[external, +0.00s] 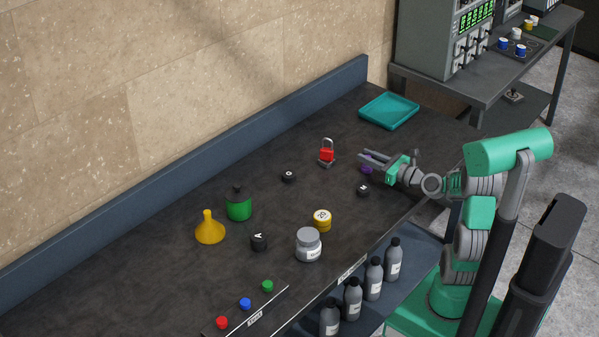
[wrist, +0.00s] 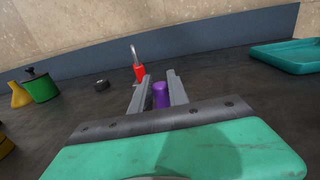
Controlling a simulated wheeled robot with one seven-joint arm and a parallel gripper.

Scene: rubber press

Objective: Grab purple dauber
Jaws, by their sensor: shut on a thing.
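The purple dauber (wrist: 161,94) stands upright between the two fingers of my gripper (wrist: 159,78) in the wrist view. My gripper is shut on it, and the fingers hide its sides and lower part. In the external view the purple dauber (external: 368,168) shows partly behind the fingers at the right part of the dark table, low at the tabletop. Whether its base touches the table cannot be told.
A red padlock (external: 327,153) stands just beyond my fingers. Small black pieces lie nearby (external: 363,190) and (external: 288,176). A teal tray (external: 389,110) lies at the back right.

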